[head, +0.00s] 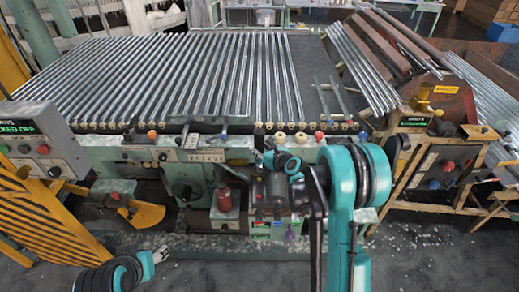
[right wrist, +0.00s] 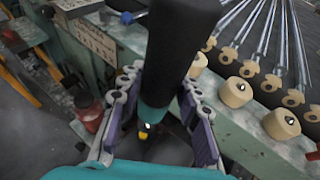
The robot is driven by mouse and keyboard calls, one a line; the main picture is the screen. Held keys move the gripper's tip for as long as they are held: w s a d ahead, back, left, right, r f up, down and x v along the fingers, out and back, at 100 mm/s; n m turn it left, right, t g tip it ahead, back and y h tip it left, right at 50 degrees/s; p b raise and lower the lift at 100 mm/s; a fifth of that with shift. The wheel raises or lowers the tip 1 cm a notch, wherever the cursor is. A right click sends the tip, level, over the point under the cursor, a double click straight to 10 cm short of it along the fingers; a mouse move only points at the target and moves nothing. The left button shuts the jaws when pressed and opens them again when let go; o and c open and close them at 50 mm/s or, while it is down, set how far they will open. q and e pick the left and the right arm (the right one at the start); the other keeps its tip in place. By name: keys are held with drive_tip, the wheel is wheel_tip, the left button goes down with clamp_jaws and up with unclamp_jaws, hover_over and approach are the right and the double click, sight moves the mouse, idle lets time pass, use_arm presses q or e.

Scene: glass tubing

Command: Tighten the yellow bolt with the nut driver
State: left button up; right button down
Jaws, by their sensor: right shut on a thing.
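In the right wrist view, my right gripper (right wrist: 158,88) is shut on the nut driver (right wrist: 182,40), which has a thick black handle and a teal lower part. A small yellow piece (right wrist: 143,132) shows at the teal end; I cannot tell whether it is the yellow bolt or touches the driver. In the head view, my right gripper (head: 268,160) is over the machine's front, and the driver is hard to make out there. My left gripper (head: 158,254) is low at the left, away from the machine; its fingers are too small to read.
The green machine bench (head: 125,152) carries many glass tubes (head: 190,75) behind a row of tan knobs, seen close in the wrist view (right wrist: 236,92). A red bottle (head: 224,198) stands at its front. A control box (head: 40,140) and yellow guard (head: 45,225) are left, a wooden-framed stand (head: 410,190) right.

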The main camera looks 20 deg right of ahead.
drive_tip(key=shift+f+b, duration=2.4)
drive_tip(key=shift+f, duration=0.35)
drive_tip(key=shift+b, duration=0.3)
